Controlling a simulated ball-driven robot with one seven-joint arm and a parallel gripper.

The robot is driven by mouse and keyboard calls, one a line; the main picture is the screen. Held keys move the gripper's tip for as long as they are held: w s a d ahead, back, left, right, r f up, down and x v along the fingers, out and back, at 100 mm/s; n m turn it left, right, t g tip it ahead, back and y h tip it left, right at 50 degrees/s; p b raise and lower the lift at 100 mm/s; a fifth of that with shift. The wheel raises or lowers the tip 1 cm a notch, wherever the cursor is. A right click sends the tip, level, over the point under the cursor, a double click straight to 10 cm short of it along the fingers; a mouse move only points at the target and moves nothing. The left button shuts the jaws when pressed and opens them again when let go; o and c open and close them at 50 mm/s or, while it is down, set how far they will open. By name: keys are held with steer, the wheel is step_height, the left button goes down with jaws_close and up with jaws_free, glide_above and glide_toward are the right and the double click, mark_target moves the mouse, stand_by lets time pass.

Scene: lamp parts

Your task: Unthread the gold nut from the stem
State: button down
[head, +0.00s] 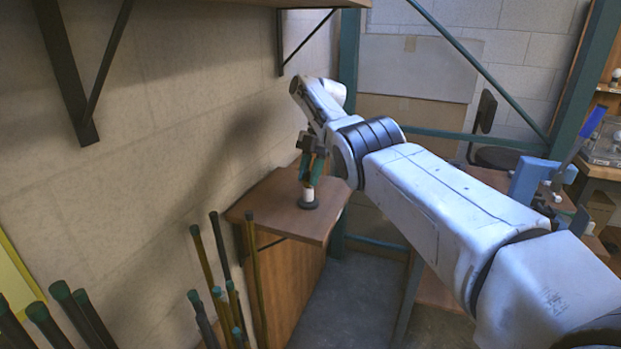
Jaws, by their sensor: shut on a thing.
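A short white stem (308,195) stands upright on a round dark base (308,204) on the small wooden shelf. My gripper (311,181) points down directly over the stem, its dark and teal fingers around the stem's upper end. It is shut on what seems to be the gold nut there. The fingers hide the nut almost wholly, so I cannot tell how far it sits on the thread.
The wooden shelf (268,201) has clear room left of the stem, close to the block wall. Several upright rods with green tips (63,291) stand in front and to the left. A bracketed upper shelf (300,3) hangs above. A teal steel frame (348,60) stands behind.

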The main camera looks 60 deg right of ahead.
stand_by(0.5)
steer(key=c, duration=1)
jaws_free()
steer(key=shift+s, duration=0.1)
steer(key=shift+r+p, duration=0.2)
steer(key=shift+p, duration=1.75)
steer(key=shift+f+m+p, duration=0.1)
steer(key=shift+m+p, duration=0.4)
steer(key=shift+p, duration=1.2)
steer(key=shift+s+m+t+h+p, duration=0.15)
steer(key=shift+m+t+p, duration=0.35)
steer(key=shift+p, duration=1.5)
steer(key=shift+m+t+h+p, duration=0.2)
steer(key=shift+m+p, duration=0.6)
steer(key=shift+p, duration=1.15)
steer(key=shift+a+p, duration=0.1)
steer(key=shift+p, duration=0.25)
steer(key=shift+m+p, duration=0.55)
steer(key=shift+m, duration=0.25)
steer(key=shift+s+f+m+t, duration=0.1)
steer(key=shift+f+m+t, duration=0.05)
steer(key=shift+m+t, duration=0.45)
